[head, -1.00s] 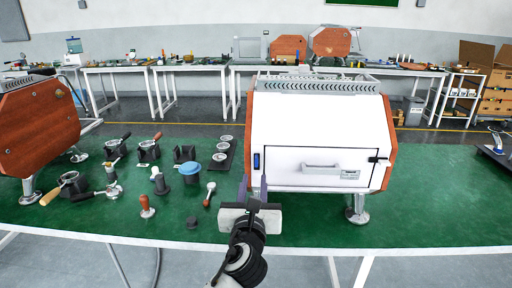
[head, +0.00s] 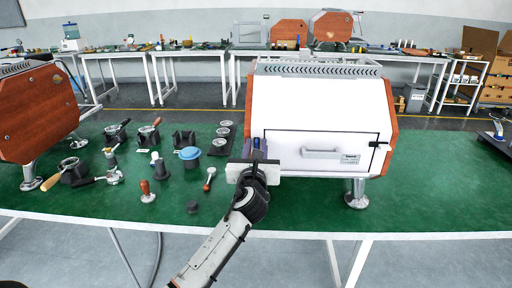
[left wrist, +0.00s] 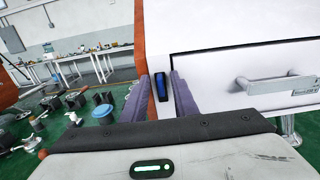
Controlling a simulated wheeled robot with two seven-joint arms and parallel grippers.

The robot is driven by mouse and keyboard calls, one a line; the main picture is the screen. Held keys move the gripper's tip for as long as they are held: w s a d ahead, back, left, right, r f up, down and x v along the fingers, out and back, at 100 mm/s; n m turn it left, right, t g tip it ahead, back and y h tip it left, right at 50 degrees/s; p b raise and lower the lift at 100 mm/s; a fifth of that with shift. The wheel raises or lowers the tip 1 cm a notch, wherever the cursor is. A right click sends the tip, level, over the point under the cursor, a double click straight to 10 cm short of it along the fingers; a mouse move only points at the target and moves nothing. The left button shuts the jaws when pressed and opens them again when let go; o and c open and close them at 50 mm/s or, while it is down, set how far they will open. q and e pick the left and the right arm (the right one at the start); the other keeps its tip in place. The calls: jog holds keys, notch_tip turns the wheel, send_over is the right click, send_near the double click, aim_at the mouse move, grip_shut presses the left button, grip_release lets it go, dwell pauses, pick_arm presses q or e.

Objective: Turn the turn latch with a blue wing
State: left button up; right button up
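The turn latch with a blue wing (head: 257,143) is on the left part of the front of the white machine (head: 318,105), beside a drawer-like panel with a handle (head: 321,154). In the left wrist view the latch (left wrist: 161,86) stands upright, blue on a dark base. My left gripper (head: 255,149) is in front of it, partly covering it in the head view. In the left wrist view its two purple fingers (left wrist: 159,90) are apart, one on each side of the latch, with gaps visible. I cannot tell how deep they reach. My right gripper is not in view.
The machine stands on a green-topped table (head: 430,200). A black catch (head: 378,144) is at the panel's right edge. Portafilters, a tamper (head: 147,191) and a blue-topped jar (head: 190,157) stand to the left. The table to the machine's right is mostly clear.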

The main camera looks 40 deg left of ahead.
pick_arm(q)
grip_shut()
jog(key=shift+n, duration=0.5)
jog(key=shift+n+p, duration=0.3)
jog(key=shift+n, duration=0.7)
jog(key=n, duration=0.3)
jog(key=shift+f+n, duration=0.1)
jog(key=shift+n, duration=0.3)
jog(key=shift+s+a+f+n+b, duration=0.1)
jog(key=shift+n+b, duration=0.6)
jog(key=shift+n, duration=2.05)
jog(key=shift+a+f+n+b, duration=0.1)
jog(key=shift+n+b, duration=0.55)
jog(key=shift+n, duration=2.4)
